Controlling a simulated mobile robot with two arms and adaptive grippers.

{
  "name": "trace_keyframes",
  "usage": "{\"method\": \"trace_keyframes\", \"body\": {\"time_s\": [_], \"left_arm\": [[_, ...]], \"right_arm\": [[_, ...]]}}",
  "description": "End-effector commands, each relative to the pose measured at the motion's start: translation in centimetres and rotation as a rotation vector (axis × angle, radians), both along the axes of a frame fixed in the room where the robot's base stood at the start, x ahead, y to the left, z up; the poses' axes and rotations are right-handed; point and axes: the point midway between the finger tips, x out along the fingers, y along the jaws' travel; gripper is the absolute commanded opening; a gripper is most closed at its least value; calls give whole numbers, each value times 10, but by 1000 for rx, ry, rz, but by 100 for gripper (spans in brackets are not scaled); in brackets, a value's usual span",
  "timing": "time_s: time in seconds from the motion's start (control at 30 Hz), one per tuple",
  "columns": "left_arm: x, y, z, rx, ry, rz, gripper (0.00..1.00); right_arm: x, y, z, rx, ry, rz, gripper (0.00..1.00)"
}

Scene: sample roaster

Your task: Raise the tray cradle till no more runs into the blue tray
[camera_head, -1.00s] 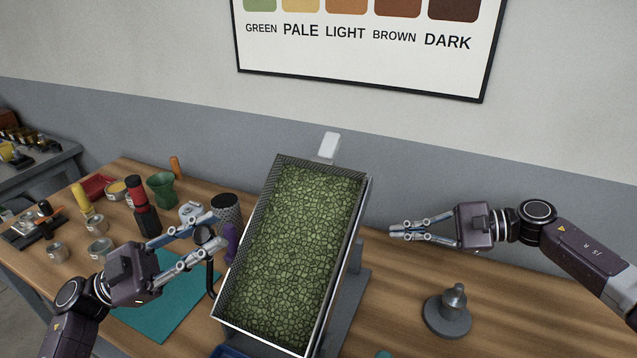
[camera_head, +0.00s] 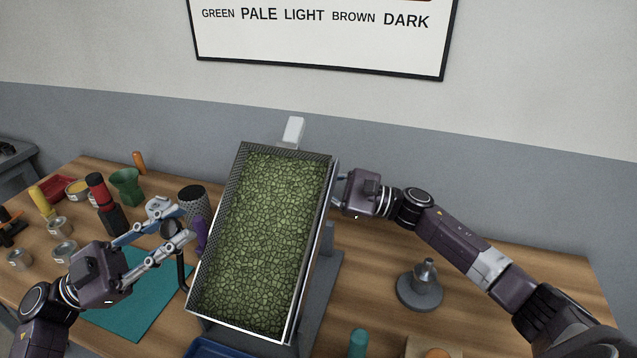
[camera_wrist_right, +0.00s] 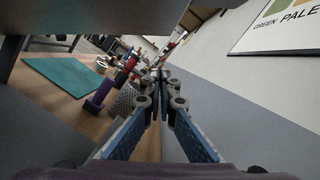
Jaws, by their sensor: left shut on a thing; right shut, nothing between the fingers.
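The tray cradle (camera_head: 203,314) is a long metal tray with mesh sides, full of green beans (camera_head: 265,235). It slopes down towards me. Only a strip of the blue tray (camera_head: 212,347) shows below its low end, so what lies in it is hidden. My left gripper (camera_head: 178,228) is shut on the round black knob of a bent handle (camera_head: 182,272) at the cradle's left side. My right gripper is at the cradle's right side near its high end, its fingertips hidden behind the rim. In the right wrist view its fingers (camera_wrist_right: 160,78) are shut and empty.
A perforated cup (camera_head: 193,203), a purple thing (camera_head: 201,236) and a teal mat (camera_head: 135,292) are left of the cradle, with several tins and tools beyond. A grey tamper-like piece (camera_head: 421,287) stands at the right. The table between it and the cradle is mostly clear.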

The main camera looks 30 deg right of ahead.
Motion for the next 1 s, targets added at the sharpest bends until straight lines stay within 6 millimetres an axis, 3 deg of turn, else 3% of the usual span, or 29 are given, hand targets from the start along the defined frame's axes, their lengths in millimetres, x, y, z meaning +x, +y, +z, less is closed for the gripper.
{"method": "trace_keyframes", "body": {"time_s": [0.03, 0.3, 0.8, 1.0], "left_arm": [[-2, 0, -4, 6, 3, -4, 0], [-1, 0, -4, 6, 3, -4, 0], [-1, 0, -4, 7, 3, -4, 0], [-1, 0, -4, 7, 3, -4, 0]], "right_arm": [[6, 9, 4, 1, -4, 3, 0], [-9, 20, 29, -2, 0, 1, 0], [-12, 22, 35, -3, -2, 1, 0], [-17, 27, 47, -37, -38, 0, 0]]}}
